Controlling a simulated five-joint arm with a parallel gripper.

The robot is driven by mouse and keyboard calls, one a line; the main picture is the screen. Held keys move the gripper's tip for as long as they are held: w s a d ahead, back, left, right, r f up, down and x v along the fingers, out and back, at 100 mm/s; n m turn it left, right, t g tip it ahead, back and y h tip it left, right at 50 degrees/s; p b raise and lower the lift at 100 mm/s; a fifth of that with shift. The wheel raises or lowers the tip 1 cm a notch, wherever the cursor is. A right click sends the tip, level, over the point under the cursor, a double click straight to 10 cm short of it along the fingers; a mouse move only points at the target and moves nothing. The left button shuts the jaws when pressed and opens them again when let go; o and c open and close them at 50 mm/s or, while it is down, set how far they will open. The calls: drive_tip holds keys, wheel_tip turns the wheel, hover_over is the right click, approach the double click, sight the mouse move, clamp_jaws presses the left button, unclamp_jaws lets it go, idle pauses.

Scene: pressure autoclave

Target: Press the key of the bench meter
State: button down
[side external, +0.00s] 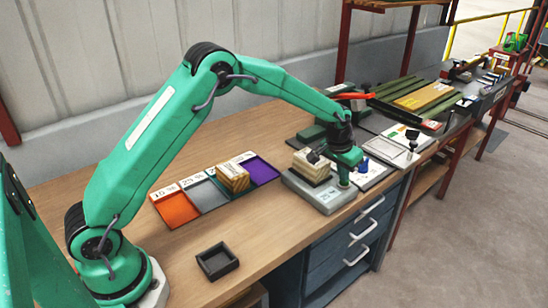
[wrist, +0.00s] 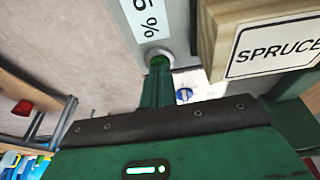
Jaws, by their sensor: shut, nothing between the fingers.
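The bench meter (side external: 318,197) is a flat grey box near the table's right edge. A wooden block stands on it; in the wrist view the block (wrist: 222,42) carries a label reading SPRUCE. A white strip with a % sign (wrist: 148,18) shows on the meter's top in the wrist view. The key lies in a round silver collar (wrist: 150,51), mostly hidden behind my fingertips. My gripper (side external: 344,183) is shut and empty, pointing down at the meter's right corner. In the wrist view its green fingertips (wrist: 160,64) are at the collar; I cannot tell whether they touch the key.
Coloured trays, orange (side external: 176,209), grey (side external: 207,194) and purple (side external: 259,169), lie left of the meter, with more wood blocks among them. A small black tray (side external: 217,262) sits near the front. Drawers (side external: 350,240) are below the edge. Other bench equipment stands behind.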

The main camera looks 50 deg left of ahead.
sight(337, 189)
drive_tip(key=w+v, duration=0.1)
drive_tip(key=v, duration=1.1)
drive_tip(key=shift+d+r, duration=0.25)
drive_tip(key=shift+r, duration=0.25)
idle(0.5)
